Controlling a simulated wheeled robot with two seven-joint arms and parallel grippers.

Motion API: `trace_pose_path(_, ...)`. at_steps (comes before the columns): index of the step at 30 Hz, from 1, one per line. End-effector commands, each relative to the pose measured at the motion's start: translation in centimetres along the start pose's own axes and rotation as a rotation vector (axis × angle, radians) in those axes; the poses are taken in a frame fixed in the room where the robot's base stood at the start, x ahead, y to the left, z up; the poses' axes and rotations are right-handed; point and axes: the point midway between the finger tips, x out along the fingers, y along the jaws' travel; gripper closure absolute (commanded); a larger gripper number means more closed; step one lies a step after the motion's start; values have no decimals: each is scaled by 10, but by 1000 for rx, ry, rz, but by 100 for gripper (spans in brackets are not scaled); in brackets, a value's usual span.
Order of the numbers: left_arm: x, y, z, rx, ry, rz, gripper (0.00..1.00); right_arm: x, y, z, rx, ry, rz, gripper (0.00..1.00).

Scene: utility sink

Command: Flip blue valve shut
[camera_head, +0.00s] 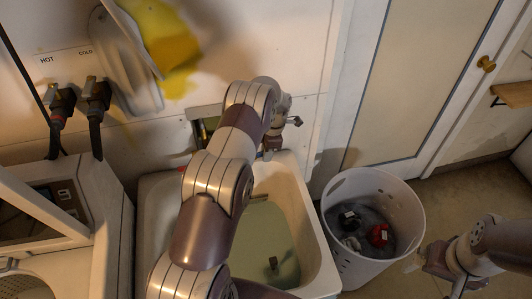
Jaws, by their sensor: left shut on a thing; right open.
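My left arm reaches up across the white sink (313,235) to the wall. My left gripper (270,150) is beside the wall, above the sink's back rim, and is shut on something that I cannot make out. A recessed wall box (207,127) shows just left of my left arm, which covers part of it. I cannot make out a blue valve; it may be hidden behind my arm. My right gripper (420,262) is open and empty at the lower right, beside the white basket.
The sink holds greenish water. A white basket (340,215) with dark and red items stands right of it. Hot and cold hose taps (80,95) are on the wall at left, above a white machine (85,205). A door (425,80) is behind; the floor at right is clear.

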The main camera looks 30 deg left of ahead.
Motion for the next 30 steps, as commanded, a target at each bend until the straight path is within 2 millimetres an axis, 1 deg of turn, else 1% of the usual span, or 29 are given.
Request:
trace_pose_path(1, 4, 0, 2, 1, 17, 1, 100, 6, 0, 1, 0, 0, 0, 0)
trace_pose_path(6, 5, 0, 2, 0, 62, 0, 100, 10, 0, 1, 0, 0, 0, 0)
trace_pose_path(21, 4, -1, 2, 0, 80, -4, 100, 11, 0, 1, 0, 0, 0, 0)
trace_pose_path(22, 4, -1, 2, 0, 80, -4, 75, 11, 0, 1, 0, 0, 0, 0)
trace_pose_path(23, 4, -1, 2, 0, 80, -4, 65, 11, 0, 1, 0, 0, 0, 0)
trace_pose_path(24, 4, -1, 2, 0, 80, -4, 64, 11, 0, 1, 0, 0, 0, 0)
trace_pose_path(30, 4, -1, 1, 0, 80, -3, 64, 11, 0, 1, 0, 0, 0, 0)
